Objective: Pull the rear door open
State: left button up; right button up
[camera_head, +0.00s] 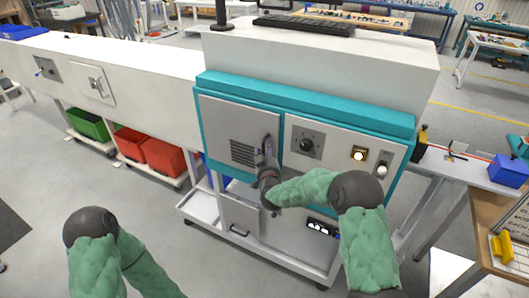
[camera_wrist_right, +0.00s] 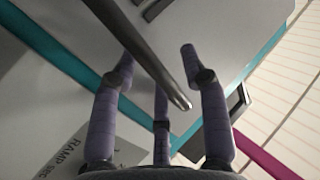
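A grey door (camera_head: 226,125) with dark vent slots is on the teal-framed front of the machine. It looks closed, flush with the front. I cannot tell from any label that it is the rear door. My right gripper (camera_head: 268,162) is at the door's right edge and covers much of the handle there. In the right wrist view, a dark bar handle (camera_wrist_right: 150,55) runs diagonally between the spread fingers of my right gripper (camera_wrist_right: 157,62). The fingers are open, with no clear grip on the bar. My left arm shows at the lower left; its gripper is out of view.
A panel with a black knob (camera_head: 306,145) and lit button (camera_head: 359,154) is right of the door. A long white housing (camera_head: 130,65) extends left above green (camera_head: 88,124) and red bins (camera_head: 165,157). Floor at front left is clear.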

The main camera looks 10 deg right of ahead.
grip_shut()
